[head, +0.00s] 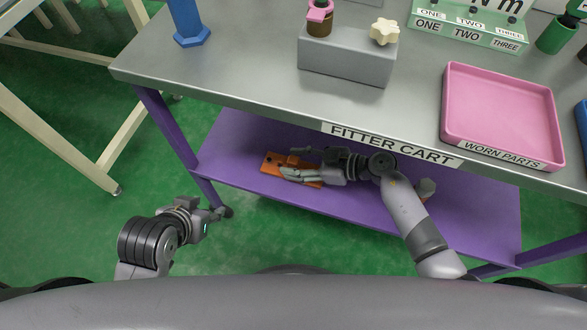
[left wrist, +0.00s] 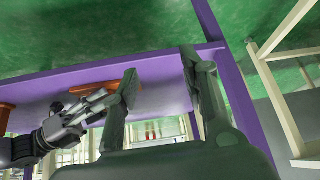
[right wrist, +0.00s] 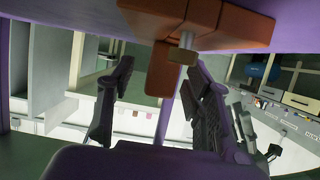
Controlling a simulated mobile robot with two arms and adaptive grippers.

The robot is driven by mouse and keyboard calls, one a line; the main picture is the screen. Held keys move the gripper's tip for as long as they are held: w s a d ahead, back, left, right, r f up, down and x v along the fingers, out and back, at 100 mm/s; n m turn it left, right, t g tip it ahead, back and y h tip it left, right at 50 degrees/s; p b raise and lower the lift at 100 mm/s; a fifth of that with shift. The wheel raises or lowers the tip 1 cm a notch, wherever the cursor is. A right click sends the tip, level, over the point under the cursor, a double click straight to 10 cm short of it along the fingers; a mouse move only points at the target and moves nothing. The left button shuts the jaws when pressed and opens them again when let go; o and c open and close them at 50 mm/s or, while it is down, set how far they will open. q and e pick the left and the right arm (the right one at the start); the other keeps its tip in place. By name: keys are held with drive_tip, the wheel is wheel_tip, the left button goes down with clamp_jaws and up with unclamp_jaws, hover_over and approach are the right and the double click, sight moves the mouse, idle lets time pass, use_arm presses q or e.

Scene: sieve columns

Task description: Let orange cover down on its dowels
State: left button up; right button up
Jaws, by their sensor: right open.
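An orange assembly (head: 272,162) lies on the purple lower shelf. In the right wrist view it is a broad orange plate (right wrist: 225,22) against the shelf with an orange block (right wrist: 163,72) standing out from it. A pale pin with a tan end (right wrist: 183,55) shows beside the block. I cannot tell which part is the cover or whether it is seated. My right gripper (head: 290,161) is open, its fingers (right wrist: 155,95) apart with the block between them. My left gripper (head: 222,211) is open and empty beside the cart leg; its fingers (left wrist: 165,80) show apart.
The grey bench top (head: 250,80) overhangs the shelf (head: 345,205), with a purple leg (head: 172,128) at left. A grey and orange part (head: 426,188) lies farther right. On top stand a pink tray (head: 500,115), grey block (head: 345,60) and blue post (head: 187,20).

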drive_tip(key=shift+w+a+f, duration=0.1)
drive_tip(key=shift+a+f, duration=0.05)
drive_tip(key=shift+a, duration=0.25)
clamp_jaws()
idle(0.4)
